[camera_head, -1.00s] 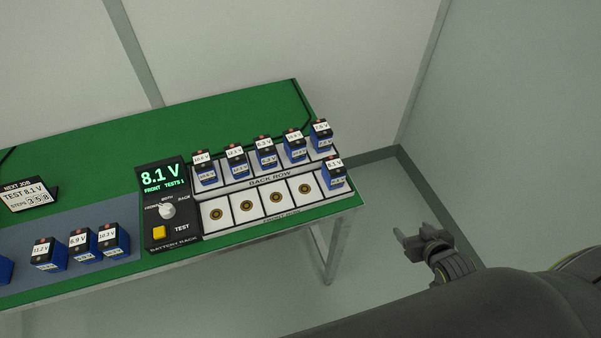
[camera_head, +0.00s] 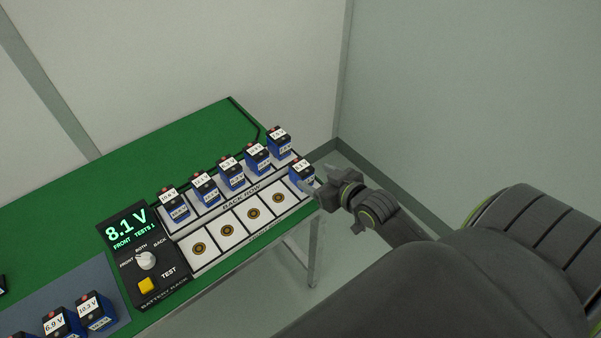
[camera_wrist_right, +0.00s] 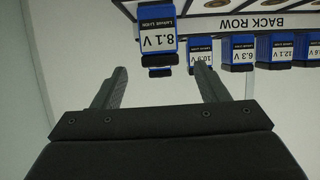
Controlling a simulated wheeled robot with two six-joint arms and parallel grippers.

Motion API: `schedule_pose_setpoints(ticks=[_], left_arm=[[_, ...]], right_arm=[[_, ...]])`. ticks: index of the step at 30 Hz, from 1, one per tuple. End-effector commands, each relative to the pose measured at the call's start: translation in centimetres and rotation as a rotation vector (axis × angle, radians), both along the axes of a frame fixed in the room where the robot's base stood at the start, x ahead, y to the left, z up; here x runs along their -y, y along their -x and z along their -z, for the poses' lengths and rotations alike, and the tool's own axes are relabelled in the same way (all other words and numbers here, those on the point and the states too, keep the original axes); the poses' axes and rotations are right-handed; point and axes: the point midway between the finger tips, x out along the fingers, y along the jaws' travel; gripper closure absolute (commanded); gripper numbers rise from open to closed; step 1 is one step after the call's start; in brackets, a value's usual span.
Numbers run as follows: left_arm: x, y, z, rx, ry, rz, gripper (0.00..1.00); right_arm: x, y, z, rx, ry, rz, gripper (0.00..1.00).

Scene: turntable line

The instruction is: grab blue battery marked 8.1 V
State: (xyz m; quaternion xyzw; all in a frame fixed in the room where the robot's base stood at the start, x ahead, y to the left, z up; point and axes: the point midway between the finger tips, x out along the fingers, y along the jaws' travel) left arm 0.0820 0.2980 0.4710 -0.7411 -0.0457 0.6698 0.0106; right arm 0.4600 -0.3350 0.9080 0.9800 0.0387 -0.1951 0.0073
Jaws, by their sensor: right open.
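The blue battery marked 8.1 V (camera_head: 301,173) stands at the right end of the front row of the battery rack (camera_head: 226,244). It also shows in the right wrist view (camera_wrist_right: 159,40), upside down and ahead of the fingers, lying roughly between their lines. My right gripper (camera_head: 311,190) is beside that battery on its right and near side. In the right wrist view its two fingers (camera_wrist_right: 160,82) are apart with nothing between them. Whether a finger touches the battery cannot be told. My left gripper is not in view.
Several blue batteries (camera_head: 230,174) stand in the back row behind it. The other front-row slots (camera_head: 226,230) are empty. The tester panel (camera_head: 142,254) reads 8.1 V. More batteries (camera_head: 95,311) stand on a grey mat at the lower left. The table's edge is close to my right gripper.

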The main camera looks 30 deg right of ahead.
Motion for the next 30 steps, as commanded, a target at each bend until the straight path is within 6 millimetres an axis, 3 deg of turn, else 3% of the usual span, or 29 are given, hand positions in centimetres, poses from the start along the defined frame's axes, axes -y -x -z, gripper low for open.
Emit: schedule_pose_setpoints(ticks=[6,14,24,30], left_arm=[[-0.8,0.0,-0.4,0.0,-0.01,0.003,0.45],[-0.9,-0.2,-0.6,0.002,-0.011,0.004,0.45],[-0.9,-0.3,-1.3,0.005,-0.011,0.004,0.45],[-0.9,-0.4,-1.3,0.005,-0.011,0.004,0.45]], right_arm=[[-0.2,-3.1,1.2,0.001,-0.001,0.0,0.33],[-0.3,-4.3,1.8,0.0,0.0,0.001,0.33],[-0.6,-7.8,3.5,0.001,-0.001,0.001,0.33],[-0.7,-8.5,3.9,0.0,0.001,0.002,0.33]])
